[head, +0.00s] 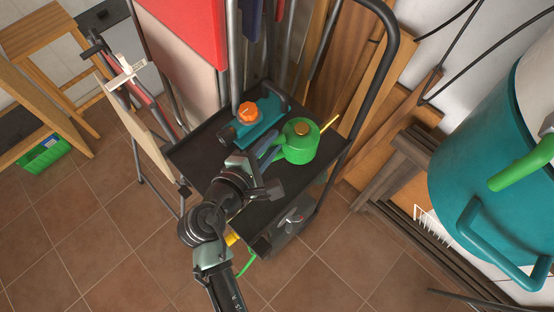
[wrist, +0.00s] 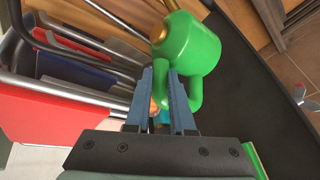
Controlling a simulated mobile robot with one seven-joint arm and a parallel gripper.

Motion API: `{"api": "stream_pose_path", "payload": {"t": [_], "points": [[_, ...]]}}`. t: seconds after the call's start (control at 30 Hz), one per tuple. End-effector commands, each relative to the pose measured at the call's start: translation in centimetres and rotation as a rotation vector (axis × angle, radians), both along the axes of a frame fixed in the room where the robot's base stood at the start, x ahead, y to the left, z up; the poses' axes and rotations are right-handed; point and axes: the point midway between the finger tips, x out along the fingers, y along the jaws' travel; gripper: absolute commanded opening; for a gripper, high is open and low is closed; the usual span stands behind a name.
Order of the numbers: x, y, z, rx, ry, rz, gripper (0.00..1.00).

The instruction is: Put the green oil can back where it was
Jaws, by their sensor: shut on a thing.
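The green oil can (head: 299,141) has a brass-coloured cap and a thin yellow spout pointing right. It is upright over the black top of the cart (head: 205,147); I cannot tell whether its base touches that surface. My gripper (head: 268,152) reaches it from the left and is shut on its green handle. In the wrist view the can (wrist: 190,45) fills the upper middle, and my gripper's blue-grey fingers (wrist: 168,100) close at its handle. The fingers hide part of the handle.
A teal device with an orange knob (head: 249,112) stands on the cart beside the can. The cart's dark handle frame (head: 391,50) rises at the right. Red and pale panels (head: 190,35) stand behind. A large teal tank (head: 480,150) is at the right. Tiled floor is open at the lower left.

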Motion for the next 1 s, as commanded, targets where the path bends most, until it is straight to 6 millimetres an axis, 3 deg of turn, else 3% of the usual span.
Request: {"api": "stream_pose_path", "payload": {"t": [0.47, 0.87, 0.9, 1.0], "points": [[0.0, 0.0, -6.0, -0.001, -0.003, 0.003, 0.00], [0.0, 0.0, -6.6, 0.000, -0.005, 0.002, 0.00], [0.0, 0.0, -6.6, 0.001, -0.002, 0.002, 0.25], [0.0, 0.0, -6.6, 0.001, -0.002, 0.002, 0.43]]}}
